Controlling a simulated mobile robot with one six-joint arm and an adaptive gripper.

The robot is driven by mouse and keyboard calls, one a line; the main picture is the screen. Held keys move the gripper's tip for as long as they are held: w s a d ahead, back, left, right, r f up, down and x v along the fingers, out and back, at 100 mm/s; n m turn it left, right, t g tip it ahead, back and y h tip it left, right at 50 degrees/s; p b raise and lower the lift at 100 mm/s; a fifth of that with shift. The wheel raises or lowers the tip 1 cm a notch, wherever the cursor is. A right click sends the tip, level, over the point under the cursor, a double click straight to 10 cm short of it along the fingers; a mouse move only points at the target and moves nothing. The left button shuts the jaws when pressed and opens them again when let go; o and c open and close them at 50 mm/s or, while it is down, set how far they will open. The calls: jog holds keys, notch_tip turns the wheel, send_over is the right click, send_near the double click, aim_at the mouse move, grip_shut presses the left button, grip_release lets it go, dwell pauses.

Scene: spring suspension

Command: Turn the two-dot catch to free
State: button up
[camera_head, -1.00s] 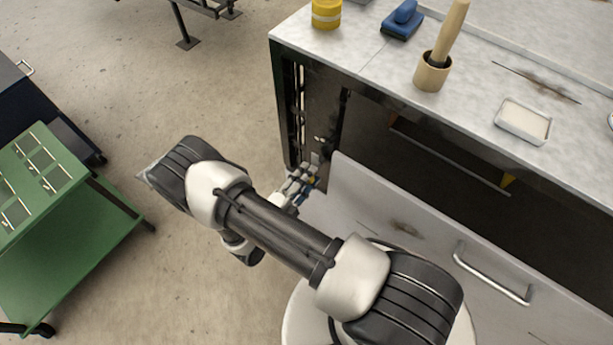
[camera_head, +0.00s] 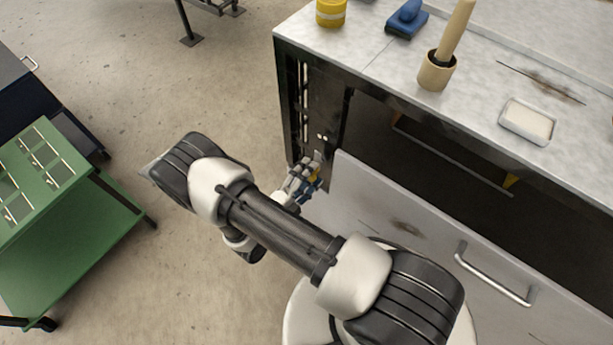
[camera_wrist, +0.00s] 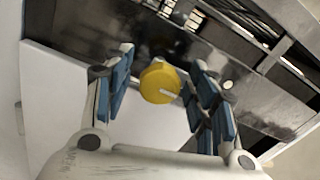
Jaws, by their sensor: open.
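A yellow knob (camera_wrist: 159,84) with a white line on its face shows in the wrist view, and I take it as the catch. My gripper (camera_wrist: 160,92) is open, with one blue-padded finger on each side of the knob. A gap shows on the left side and a narrower one on the right; I cannot tell whether the right pad touches. In the head view my gripper (camera_head: 305,180) is beside the bench's left end, mostly covering the knob (camera_head: 315,177). Two small white dots (camera_head: 322,137) mark the dark panel (camera_head: 318,105) above it.
A pale drawer front (camera_head: 410,225) with a metal handle (camera_head: 495,275) is right of my gripper. The worktop (camera_head: 460,100) holds a yellow jar (camera_head: 331,13), a blue brush (camera_head: 407,22), a wooden pot (camera_head: 437,72) and a white dish (camera_head: 526,120). A green cart (camera_head: 100,235) stands left.

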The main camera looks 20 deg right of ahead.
jog(key=v, duration=1.2)
jog(key=s+d+r+m+g+y, duration=0.1)
jog(key=d+r+m+g, duration=0.1)
jog(key=r+m+g, duration=0.4)
jog(key=d+r+m+g+y, duration=0.2)
jog(key=d+r+m, duration=0.1)
jog(key=r+m, duration=0.5)
jog(key=s+d+r+m+g+y, duration=0.1)
jog(key=d+r+m+g, duration=0.1)
jog(key=r+m+g, duration=0.5)
jog(key=s+d+r+m+t+y, duration=0.1)
jog(key=s+r+m+t+y, duration=0.3)
jog(key=r+m, duration=0.3)
jog(key=s+d+r+m+t+y, duration=0.1)
jog(key=s+r+m+t+y, duration=0.4)
jog(key=m, duration=1.3)
jog(key=shift+d+r+y, duration=0.35)
jog(key=shift+r+y, duration=0.45)
jog(key=shift+r, duration=0.15)
